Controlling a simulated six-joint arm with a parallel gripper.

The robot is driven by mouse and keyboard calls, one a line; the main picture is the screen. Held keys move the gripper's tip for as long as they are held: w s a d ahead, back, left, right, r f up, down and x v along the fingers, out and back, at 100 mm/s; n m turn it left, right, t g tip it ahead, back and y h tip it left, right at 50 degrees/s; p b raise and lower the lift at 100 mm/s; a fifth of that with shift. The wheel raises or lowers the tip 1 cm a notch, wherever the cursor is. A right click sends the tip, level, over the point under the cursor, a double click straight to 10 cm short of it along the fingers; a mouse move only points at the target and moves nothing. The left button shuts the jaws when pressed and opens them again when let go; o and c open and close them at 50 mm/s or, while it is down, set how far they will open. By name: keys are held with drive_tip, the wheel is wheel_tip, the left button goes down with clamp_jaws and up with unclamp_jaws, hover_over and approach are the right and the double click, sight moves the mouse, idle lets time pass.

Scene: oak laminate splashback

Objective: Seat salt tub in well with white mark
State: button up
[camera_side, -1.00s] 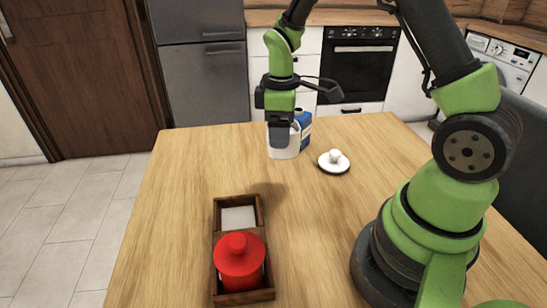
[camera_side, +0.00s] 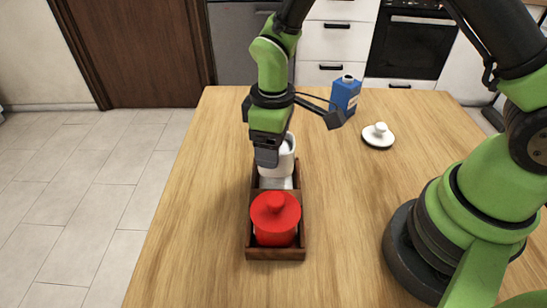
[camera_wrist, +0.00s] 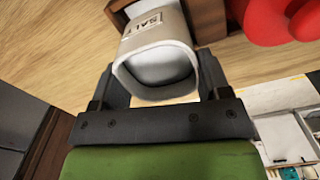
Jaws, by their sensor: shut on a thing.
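The salt tub (camera_side: 285,158) is white and open-topped. Its SALT label shows in the wrist view (camera_wrist: 146,24). My gripper (camera_side: 267,155) is shut on the tub, with one finger on either side in the wrist view (camera_wrist: 158,85). The dark wooden rack (camera_side: 249,222) has two wells. The far well's white mark (camera_side: 270,183) shows in front of the tub's base. The tub is at the far part of this well, seemingly above its floor; I cannot tell whether it touches. The near well holds a red lidded tub (camera_side: 276,220).
A white lid with a knob (camera_side: 378,138) lies on the table (camera_side: 345,210) to the right. A blue carton (camera_side: 345,95) stands behind the rack to the right. The table left of the rack is clear.

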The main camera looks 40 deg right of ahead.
drive_tip(key=shift+f, duration=1.9)
drive_tip(key=o, duration=1.2)
drive_tip(key=shift+f, duration=0.15)
wheel_tip(320, 180, up, 13)
drive_tip(key=s+d+r+m+t+y, duration=0.1)
drive_tip(key=s+d+r+m+t, duration=0.15)
drive_tip(key=r, duration=0.25)
drive_tip(key=s+d+r+m+t, duration=0.1)
drive_tip(key=s+r+m, duration=0.25)
drive_tip(key=r, duration=0.25)
drive_tip(key=s+r+m+t, duration=0.1)
drive_tip(key=s, duration=0.2)
drive_tip(key=s+d+r+m+t, duration=0.1)
drive_tip(key=s+m, duration=0.1)
drive_tip(key=s, duration=0.2)
drive_tip(key=s+d+r+m+t+y, duration=0.1)
drive_tip(key=s, duration=0.2)
drive_tip(key=shift+s+t, duration=0.25)
drive_tip(key=shift+t, duration=0.1)
